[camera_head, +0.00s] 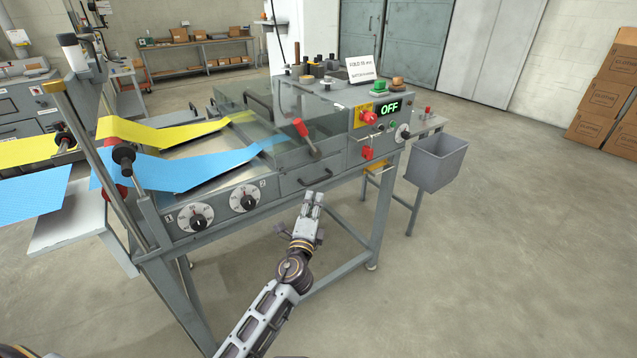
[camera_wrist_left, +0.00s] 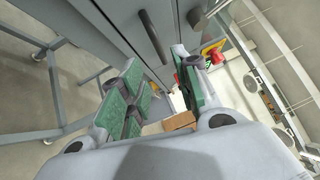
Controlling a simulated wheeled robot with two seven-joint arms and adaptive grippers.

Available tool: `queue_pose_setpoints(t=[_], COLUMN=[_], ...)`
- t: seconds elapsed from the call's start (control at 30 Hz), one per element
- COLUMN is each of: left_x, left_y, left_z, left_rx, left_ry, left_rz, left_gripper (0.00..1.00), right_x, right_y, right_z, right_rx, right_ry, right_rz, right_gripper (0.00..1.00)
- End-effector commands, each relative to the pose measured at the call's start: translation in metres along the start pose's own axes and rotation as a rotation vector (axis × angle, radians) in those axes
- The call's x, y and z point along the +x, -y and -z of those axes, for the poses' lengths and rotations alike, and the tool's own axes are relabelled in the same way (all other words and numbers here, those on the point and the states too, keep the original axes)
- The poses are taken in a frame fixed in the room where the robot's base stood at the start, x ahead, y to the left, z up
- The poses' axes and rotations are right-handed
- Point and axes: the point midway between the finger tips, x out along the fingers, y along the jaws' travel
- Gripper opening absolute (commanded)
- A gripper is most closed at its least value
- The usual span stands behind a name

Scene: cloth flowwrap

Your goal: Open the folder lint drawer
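The folder machine (camera_head: 225,205) stands in the middle of the head view. Its lint drawer (camera_head: 292,183) is a grey front panel below the clear cover, with a dark bar handle; it looks shut and flush. In the left wrist view the dark handle (camera_wrist_left: 151,34) shows on a grey panel, ahead of the fingers. My left gripper (camera_head: 312,200) is just in front of and below the drawer. My right gripper is not in view.
Two dials (camera_head: 245,197) sit left of the drawer. A red knob (camera_head: 368,118), a lit "OFF" display (camera_head: 390,107) and a grey bin (camera_head: 437,162) are to the right. Blue cloth (camera_head: 190,170) and yellow cloth (camera_head: 165,135) feed in from the left. The floor in front is clear.

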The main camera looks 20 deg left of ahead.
Motion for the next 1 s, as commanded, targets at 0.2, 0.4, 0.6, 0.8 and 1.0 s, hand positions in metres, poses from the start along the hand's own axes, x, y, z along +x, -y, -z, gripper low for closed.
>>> queue_pose_setpoints(t=[0.2, 0.4, 0.6, 0.8, 1.0], left_x=[0.019, 0.035, 0.052, 0.068, 0.083], left_y=[0.001, 0.001, 0.001, 0.001, 0.000], left_z=[0.000, 0.000, 0.000, 0.000, 0.000], left_rx=[0.001, 0.000, 0.000, 0.000, 0.001], left_ry=[0.000, 0.000, 0.000, 0.001, 0.000], left_rz=[0.001, 0.001, 0.001, 0.001, 0.000], left_gripper=[0.32, 0.32, 0.32, 0.32, 0.32], right_x=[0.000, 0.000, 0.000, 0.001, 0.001], right_y=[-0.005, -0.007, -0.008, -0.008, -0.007], right_z=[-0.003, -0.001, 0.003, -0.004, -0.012], right_rx=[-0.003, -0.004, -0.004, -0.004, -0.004], right_ry=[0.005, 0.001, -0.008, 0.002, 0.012], right_rz=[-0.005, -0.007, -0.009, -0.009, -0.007], right_gripper=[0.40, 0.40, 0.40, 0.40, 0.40])
